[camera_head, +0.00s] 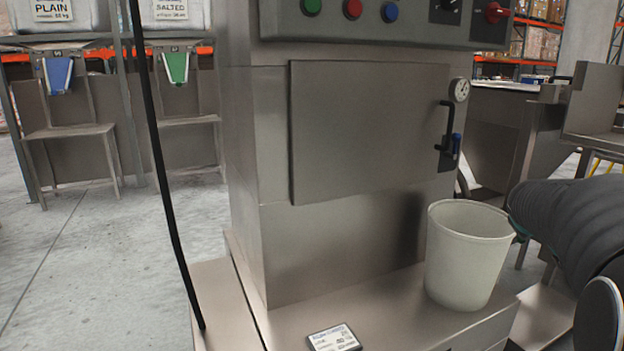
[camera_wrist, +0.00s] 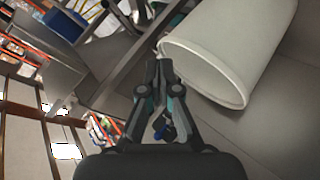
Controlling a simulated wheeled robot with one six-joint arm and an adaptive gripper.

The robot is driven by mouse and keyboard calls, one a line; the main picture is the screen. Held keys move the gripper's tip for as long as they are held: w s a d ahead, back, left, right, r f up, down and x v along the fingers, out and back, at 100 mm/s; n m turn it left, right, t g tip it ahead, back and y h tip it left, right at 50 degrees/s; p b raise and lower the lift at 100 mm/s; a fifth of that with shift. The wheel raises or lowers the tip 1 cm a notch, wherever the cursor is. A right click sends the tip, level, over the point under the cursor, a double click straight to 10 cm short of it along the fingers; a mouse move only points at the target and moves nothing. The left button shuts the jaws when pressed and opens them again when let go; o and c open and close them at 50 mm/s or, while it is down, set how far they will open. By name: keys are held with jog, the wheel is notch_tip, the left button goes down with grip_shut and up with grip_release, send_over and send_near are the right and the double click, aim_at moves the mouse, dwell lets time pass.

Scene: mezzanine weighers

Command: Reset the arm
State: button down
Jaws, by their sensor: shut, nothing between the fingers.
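My gripper (camera_wrist: 158,72) shows in the wrist view with its dark fingers together and nothing between them. Its fingertips appear close beside the rim of a white bucket (camera_wrist: 225,60); I cannot tell whether they touch. In the head view the bucket (camera_head: 466,262) stands upright on the steel ledge (camera_head: 400,312) of a machine. Part of my dark arm shows at the right edge of the head view, just right of the bucket. My gripper is not visible in that view.
A steel cabinet with a closed door (camera_head: 365,130), black handle (camera_head: 445,130) and gauge (camera_head: 459,89) stands behind the bucket. A small label plate (camera_head: 333,338) lies on the ledge. A black cable (camera_head: 160,170) hangs at left. Steel stands (camera_head: 70,131) are further back; floor (camera_head: 80,270) is clear at left.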

jog(key=s+a+f+m+g+y, duration=0.1)
jog(key=s+a+f+y, duration=0.2)
jog(key=s+a, duration=1.1)
jog(key=s+a+f+g+y, duration=0.1)
jog(key=s+a+f+y, duration=0.3)
jog(key=s+a, duration=1)
jog(key=a+f, duration=0.3)
jog(key=a, duration=0.1)
jog(key=shift+s+m+g, duration=0.25)
jog(key=shift+m+g, duration=0.15)
